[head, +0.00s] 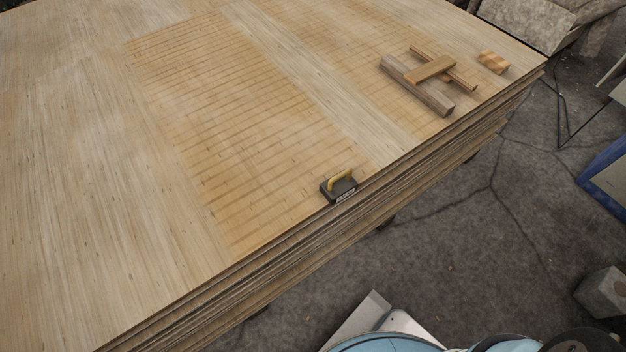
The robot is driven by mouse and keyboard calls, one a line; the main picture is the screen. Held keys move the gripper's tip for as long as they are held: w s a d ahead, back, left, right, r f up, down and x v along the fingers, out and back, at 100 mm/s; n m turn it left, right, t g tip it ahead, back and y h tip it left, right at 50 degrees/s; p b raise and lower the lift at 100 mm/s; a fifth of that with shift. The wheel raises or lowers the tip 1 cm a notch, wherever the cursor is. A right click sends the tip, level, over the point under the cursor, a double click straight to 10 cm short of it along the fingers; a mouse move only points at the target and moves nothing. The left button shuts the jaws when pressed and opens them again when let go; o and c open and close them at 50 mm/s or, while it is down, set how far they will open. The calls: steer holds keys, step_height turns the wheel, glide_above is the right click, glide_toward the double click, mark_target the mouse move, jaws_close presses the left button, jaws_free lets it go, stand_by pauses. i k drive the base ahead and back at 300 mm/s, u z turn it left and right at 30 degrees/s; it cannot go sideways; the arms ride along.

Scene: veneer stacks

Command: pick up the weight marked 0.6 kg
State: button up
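A small dark weight (339,190) with a yellow handle on top stands upright on the veneer stack (90,150), close to its near edge. A pale label shows on its front face, but the marking is too small to read. My gripper is not in view.
Several wooden pieces (418,85) lie partly across each other near the stack's right corner, with a small wooden block (493,62) beside them. The rest of the top is clear. The floor (440,245) is cracked; a grey block (603,291) and a blue-edged object (606,178) are at right.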

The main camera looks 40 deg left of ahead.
mark_target(339, 186)
steer(key=k, duration=0.7)
steer(key=z, duration=1.55)
steer(key=i, duration=0.1)
steer(key=u, duration=3.5)
